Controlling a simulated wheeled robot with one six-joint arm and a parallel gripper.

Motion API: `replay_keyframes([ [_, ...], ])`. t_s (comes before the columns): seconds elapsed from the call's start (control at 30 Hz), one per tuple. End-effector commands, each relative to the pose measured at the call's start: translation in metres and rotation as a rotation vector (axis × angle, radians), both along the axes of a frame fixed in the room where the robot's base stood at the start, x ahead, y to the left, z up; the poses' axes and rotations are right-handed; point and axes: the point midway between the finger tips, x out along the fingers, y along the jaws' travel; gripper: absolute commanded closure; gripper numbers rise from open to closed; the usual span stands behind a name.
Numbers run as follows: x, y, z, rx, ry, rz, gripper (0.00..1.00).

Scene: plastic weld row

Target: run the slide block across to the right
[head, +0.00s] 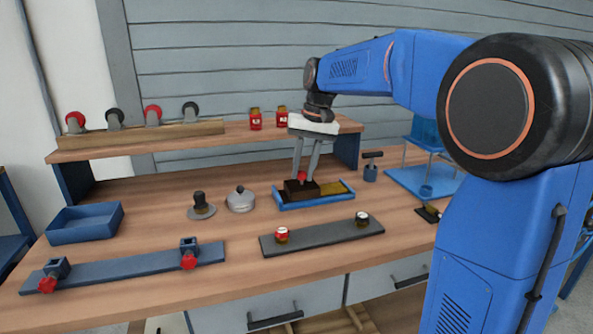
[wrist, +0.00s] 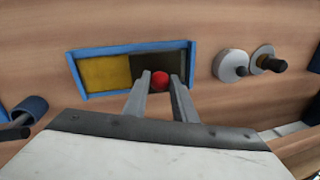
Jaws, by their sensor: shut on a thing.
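The slide block (head: 297,191) is a dark block with a red knob (head: 302,176) on top. It sits at the left end of a blue-edged track (head: 318,203) in the head view, with bare yellow floor (head: 338,188) to its right. In the wrist view the dark block (wrist: 145,67) is at the right part of the track and the yellow floor (wrist: 105,74) at the left. My gripper (head: 303,173) reaches down from above, its two fingers closed on the red knob. The knob (wrist: 159,80) shows between the fingertips in the wrist view.
A round grey lidded thing (head: 240,199) and a black-knobbed disc (head: 200,207) stand left of the track. A dark plate with two small jars (head: 325,236) lies in front.

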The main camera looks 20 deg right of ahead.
Motion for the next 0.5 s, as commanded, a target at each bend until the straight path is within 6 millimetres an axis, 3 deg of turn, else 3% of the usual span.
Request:
replay_keyframes([
  [0.3,0.001,-0.062,0.0,0.0,-0.001,-0.005,1.0],
  [0.5,0.0,-0.087,0.0,0.0,0.0,-0.004,1.0],
])
